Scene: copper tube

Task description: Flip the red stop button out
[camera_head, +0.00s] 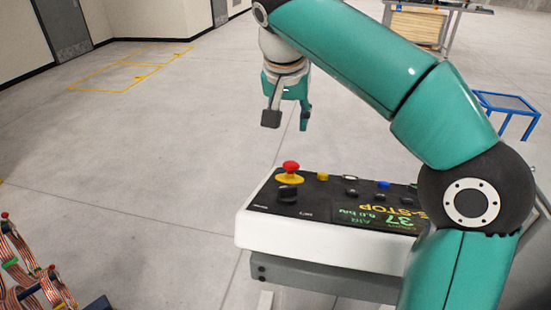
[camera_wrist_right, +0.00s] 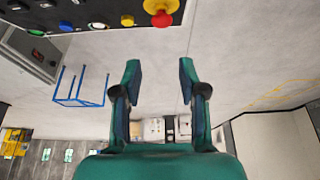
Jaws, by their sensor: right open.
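The red stop button (camera_head: 291,168) stands on a yellow base at the far left corner of a control panel (camera_head: 320,240) with a black top and white sides. In the right wrist view the red button (camera_wrist_right: 162,18) is at the top edge, beyond the fingertips and apart from them. My right gripper (camera_head: 288,122) is open and empty, above and behind the panel in the head view. Its two fingers (camera_wrist_right: 160,72) show spread apart in the right wrist view. My left gripper is not in view.
The panel also bears yellow, white, blue and black buttons (camera_head: 352,194) and a green display text. Copper tubes (camera_head: 35,280) lie at the lower left. A blue-framed table (camera_head: 508,103) stands at the right.

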